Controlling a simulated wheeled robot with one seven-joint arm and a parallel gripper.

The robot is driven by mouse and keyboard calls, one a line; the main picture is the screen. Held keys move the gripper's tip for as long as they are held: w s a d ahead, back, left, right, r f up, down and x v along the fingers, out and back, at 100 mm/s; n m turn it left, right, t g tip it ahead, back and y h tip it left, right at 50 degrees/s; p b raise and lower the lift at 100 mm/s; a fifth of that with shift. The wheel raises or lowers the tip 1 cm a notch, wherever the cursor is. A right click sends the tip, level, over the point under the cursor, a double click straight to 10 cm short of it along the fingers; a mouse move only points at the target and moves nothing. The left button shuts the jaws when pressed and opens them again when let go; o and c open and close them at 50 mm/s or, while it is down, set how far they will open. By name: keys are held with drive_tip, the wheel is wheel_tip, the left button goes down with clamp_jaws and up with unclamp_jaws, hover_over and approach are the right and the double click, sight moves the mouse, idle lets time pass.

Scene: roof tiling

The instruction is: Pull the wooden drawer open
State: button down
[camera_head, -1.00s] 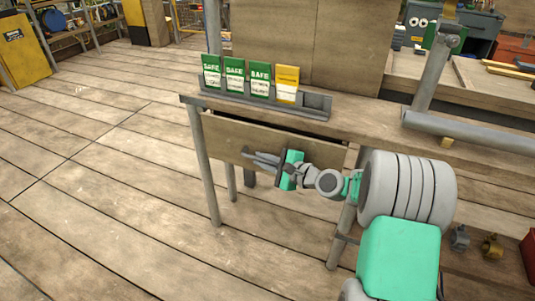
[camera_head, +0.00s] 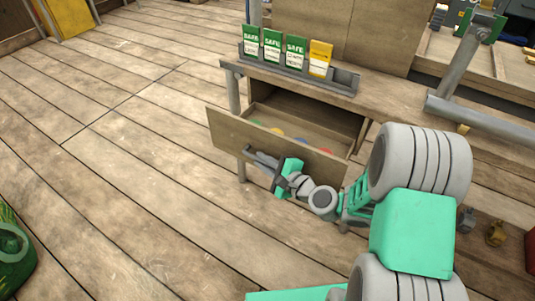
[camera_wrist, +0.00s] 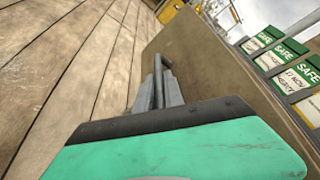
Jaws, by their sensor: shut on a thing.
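The wooden drawer (camera_head: 230,134) stands well pulled out from under the bench top in the head view, its inside showing. Several coloured round things (camera_head: 278,132), among them yellow, red and blue ones, lie in it. My gripper (camera_head: 262,159) is at the drawer's front, shut on its grey bar handle. In the wrist view the fingers (camera_wrist: 158,92) close around the handle (camera_wrist: 160,65), beside the drawer's front panel (camera_wrist: 205,70). The fingers hide part of the handle.
The wooden bench (camera_head: 385,101) bears a grey rack (camera_head: 340,80) with green and yellow cards marked SAFE. A grey tube (camera_head: 480,117) lies at right. A green object (camera_head: 14,250) stands on the floor at far left. The plank floor (camera_head: 130,150) left of the drawer is clear.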

idle(0.3)
drive_tip(key=c, duration=1.7)
unclamp_jaws()
drive_tip(key=p+v, duration=0.1)
drive_tip(key=v, duration=0.6)
drive_tip(key=shift+s+d, duration=0.2)
drive_tip(key=shift+s, duration=0.2)
